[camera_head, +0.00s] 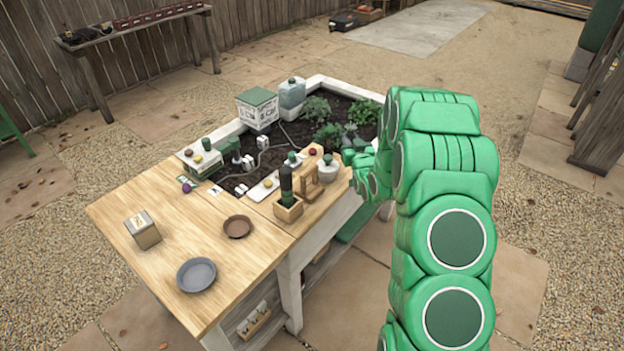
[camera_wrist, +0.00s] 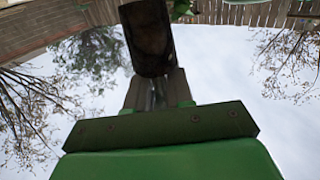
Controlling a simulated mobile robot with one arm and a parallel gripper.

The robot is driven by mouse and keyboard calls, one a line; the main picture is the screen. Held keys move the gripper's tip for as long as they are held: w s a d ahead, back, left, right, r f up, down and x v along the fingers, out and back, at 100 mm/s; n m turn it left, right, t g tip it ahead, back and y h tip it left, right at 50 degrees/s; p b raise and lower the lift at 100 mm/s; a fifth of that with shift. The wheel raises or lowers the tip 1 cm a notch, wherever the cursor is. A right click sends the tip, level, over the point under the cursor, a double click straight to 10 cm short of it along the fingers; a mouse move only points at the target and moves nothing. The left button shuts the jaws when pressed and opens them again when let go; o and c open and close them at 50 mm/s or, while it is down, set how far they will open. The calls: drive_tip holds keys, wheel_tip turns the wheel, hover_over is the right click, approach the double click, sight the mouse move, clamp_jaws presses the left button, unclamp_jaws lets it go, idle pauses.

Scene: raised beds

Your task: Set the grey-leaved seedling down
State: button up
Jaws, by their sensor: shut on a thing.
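My gripper (camera_wrist: 152,92) is shut on a dark brown, roughly cylindrical thing (camera_wrist: 148,38) in the wrist view, probably the seedling's pot or root plug. A bit of green (camera_wrist: 183,8) shows beside its far end; I cannot tell whether it belongs to it. Grey leaves are not clearly seen. A brown saucer (camera_head: 237,227) and a grey saucer (camera_head: 196,275) lie on the wooden bench top (camera_head: 185,238), both apparently empty.
A small box (camera_head: 143,230) stands at the left of the bench top. A wooden holder (camera_head: 288,209) with a dark upright item, a wooden stand and a white jar (camera_head: 327,169) crowd the right side. Behind lies the soil bed with plants (camera_head: 333,136), a carton (camera_head: 257,108) and a jug (camera_head: 291,96).

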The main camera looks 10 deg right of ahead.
drive_tip(key=shift+f, duration=4)
drive_tip(key=o, duration=0.5)
drive_tip(key=shift+f, duration=0.1)
